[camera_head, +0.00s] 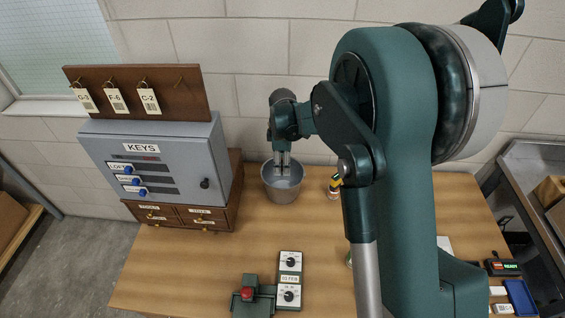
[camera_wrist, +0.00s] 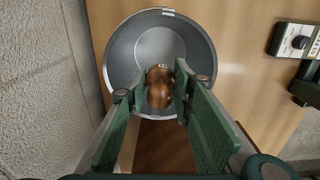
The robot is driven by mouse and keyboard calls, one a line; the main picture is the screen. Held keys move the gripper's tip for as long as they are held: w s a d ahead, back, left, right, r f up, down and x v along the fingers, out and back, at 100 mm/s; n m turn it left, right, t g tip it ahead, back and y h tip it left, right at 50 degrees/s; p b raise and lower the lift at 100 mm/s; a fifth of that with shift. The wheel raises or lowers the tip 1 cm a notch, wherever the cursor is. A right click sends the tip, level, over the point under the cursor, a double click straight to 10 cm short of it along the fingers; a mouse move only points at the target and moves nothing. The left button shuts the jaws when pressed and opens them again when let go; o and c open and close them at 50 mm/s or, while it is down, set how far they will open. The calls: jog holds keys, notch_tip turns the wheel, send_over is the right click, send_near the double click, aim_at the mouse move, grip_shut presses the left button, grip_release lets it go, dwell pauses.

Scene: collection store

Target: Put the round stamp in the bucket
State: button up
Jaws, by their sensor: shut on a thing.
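A grey metal bucket (camera_head: 281,190) stands on the wooden table near the wall, to the right of the key cabinet. My gripper (camera_head: 282,172) points down over the bucket's mouth. In the wrist view the bucket (camera_wrist: 121,52) lies beyond the fingers. My gripper also shows there (camera_wrist: 158,98), shut on a brown, rounded wooden thing, the round stamp (camera_wrist: 159,86). The stamp appears over the bucket's opening; its lower end is hidden, and I cannot tell how deep it hangs. In the head view the stamp cannot be made out between the fingers.
The grey key cabinet (camera_head: 160,165) stands on a drawer unit (camera_head: 185,217) left of the bucket. A green device with dials (camera_head: 289,280) is at the front. The table between is clear.

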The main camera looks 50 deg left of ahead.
jog(key=shift+f, duration=1.15)
jog(key=o, duration=0.9)
jog(key=shift+o, duration=0.2)
jog(key=shift+r+p, duration=0.55)
jog(key=shift+r, duration=2.95)
